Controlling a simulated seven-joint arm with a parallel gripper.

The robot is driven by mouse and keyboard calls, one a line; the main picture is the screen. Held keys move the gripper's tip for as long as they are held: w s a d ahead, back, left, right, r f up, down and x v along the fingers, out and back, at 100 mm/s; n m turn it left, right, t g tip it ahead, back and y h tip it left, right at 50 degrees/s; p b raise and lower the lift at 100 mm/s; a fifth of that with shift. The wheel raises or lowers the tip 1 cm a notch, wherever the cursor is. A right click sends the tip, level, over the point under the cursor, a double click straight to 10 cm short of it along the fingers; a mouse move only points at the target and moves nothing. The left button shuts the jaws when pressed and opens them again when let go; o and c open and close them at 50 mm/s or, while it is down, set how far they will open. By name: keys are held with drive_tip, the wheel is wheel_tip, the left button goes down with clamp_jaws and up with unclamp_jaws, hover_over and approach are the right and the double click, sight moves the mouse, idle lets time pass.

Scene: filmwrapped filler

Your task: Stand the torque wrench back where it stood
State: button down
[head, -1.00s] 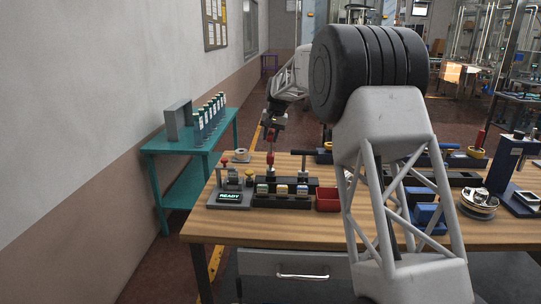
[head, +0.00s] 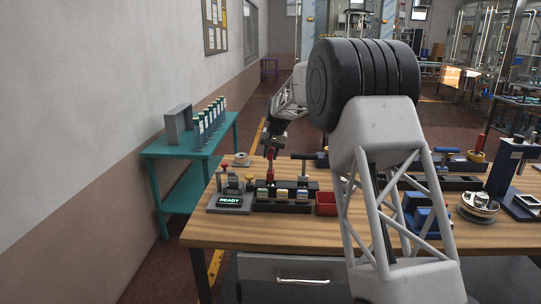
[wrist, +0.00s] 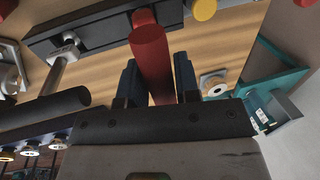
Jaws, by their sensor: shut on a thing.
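The torque wrench, seen as a red upright handle (head: 270,168), is at the rear of the black rack (head: 300,205) on the workbench. In the wrist view its red cylinder (wrist: 150,50) lies between the two dark fingers. My gripper (head: 271,152) is shut on the handle, coming from above and behind; it also shows in the wrist view (wrist: 158,78). The lower end of the wrench is hidden, so I cannot tell whether it touches its seat.
A T-handled black tool (head: 304,157) stands close to the right. A grey console (head: 230,202) reading READY is at the left, with a red bin (head: 326,204) to the right. A teal side table (head: 190,148) holds several bottles. The bench's front edge is clear.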

drive_tip(key=shift+f, duration=0.15)
drive_tip(key=c, duration=0.8)
unclamp_jaws()
drive_tip(key=shift+f, duration=0.1)
drive_tip(key=shift+c, duration=0.2)
wheel_tip(320, 180, up, 12)
drive_tip(key=d, duration=0.2)
drive_tip(key=shift+d, duration=0.15)
idle(0.4)
